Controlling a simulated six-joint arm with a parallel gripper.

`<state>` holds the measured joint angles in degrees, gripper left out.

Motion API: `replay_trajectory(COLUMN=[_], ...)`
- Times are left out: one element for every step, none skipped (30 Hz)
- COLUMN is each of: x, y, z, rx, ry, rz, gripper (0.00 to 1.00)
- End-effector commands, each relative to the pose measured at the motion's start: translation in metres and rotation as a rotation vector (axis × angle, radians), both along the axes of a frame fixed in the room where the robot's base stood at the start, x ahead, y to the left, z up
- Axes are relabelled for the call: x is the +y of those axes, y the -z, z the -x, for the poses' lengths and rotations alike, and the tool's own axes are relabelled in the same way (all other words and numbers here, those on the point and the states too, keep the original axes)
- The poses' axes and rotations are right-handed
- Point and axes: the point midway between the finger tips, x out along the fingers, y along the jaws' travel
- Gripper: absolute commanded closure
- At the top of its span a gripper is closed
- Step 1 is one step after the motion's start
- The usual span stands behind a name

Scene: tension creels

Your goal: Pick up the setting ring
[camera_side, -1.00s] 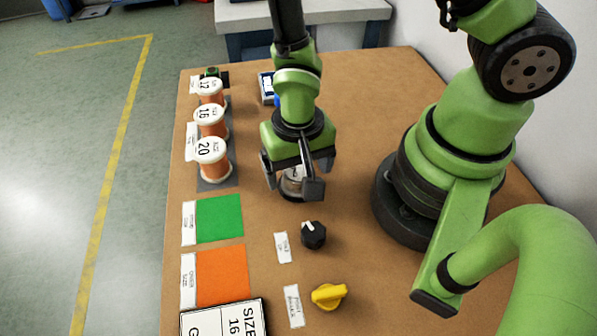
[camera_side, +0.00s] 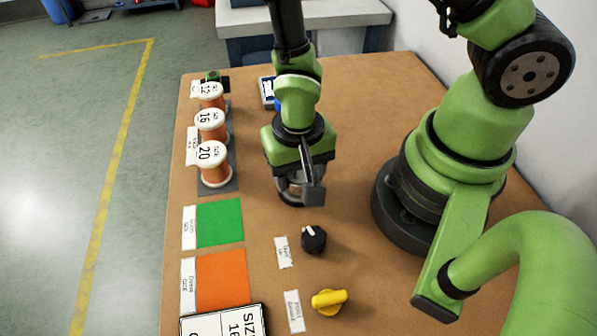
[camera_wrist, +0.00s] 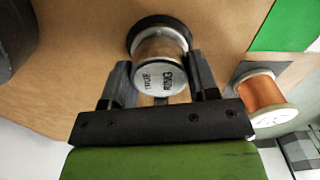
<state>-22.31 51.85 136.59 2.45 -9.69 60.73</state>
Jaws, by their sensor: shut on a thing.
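The setting ring (camera_wrist: 158,65) is a short metallic cylinder with a dark flange at one end and lettering on its near face, partly readable as "TRUE RING". In the wrist view it sits between the two dark fingers of my gripper (camera_wrist: 160,85). In the side view my gripper (camera_side: 300,195) is low over the table, left of my base, and is shut on the ring. The fingers hide most of the ring there. I cannot tell whether the ring touches the table.
Spools marked 12, 16 and 20 (camera_side: 214,166) stand in a row on the left. A green square (camera_side: 220,222) and an orange square (camera_side: 222,278) lie in front of them. A black knob (camera_side: 313,239) and a yellow knob (camera_side: 329,302) are near my gripper. A sign (camera_side: 225,322) is at the front.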

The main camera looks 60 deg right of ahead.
Motion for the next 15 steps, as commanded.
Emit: replay_trajectory(x=[0.000, 0.000, 0.000, 0.000, 0.000, 0.000, 0.000, 0.000, 0.001, 0.001, 0.000, 0.001, 0.001, 0.001, 0.000], y=[-0.004, -0.007, -0.011, -0.014, -0.018, -0.023, -0.027, -0.031, -0.037, -0.042, -0.047, -0.054, -0.059, -0.064, -0.070], z=[-0.001, -0.001, -0.001, -0.001, -0.001, -0.001, -0.001, -0.001, -0.001, -0.001, -0.001, -0.001, -0.001, -0.001, -0.001], rx=[-0.004, -0.004, -0.005, -0.005, -0.005, -0.005, -0.007, -0.007, -0.007, -0.007, -0.008, -0.009, -0.009, -0.008, -0.007], ry=[-0.001, -0.001, -0.001, -0.001, 0.000, 0.000, 0.001, 0.000, 0.000, 0.000, 0.000, 0.000, 0.000, 0.000, 0.000], rz=[-0.002, -0.002, -0.002, -0.002, -0.002, -0.002, -0.003, -0.003, -0.003, -0.003, -0.004, -0.004, -0.004, -0.004, -0.003], gripper=[0.75, 0.75, 0.75, 0.75, 0.75, 0.75, 0.75, 0.75, 0.75, 0.75, 0.75, 0.75, 0.75, 0.75, 0.75])
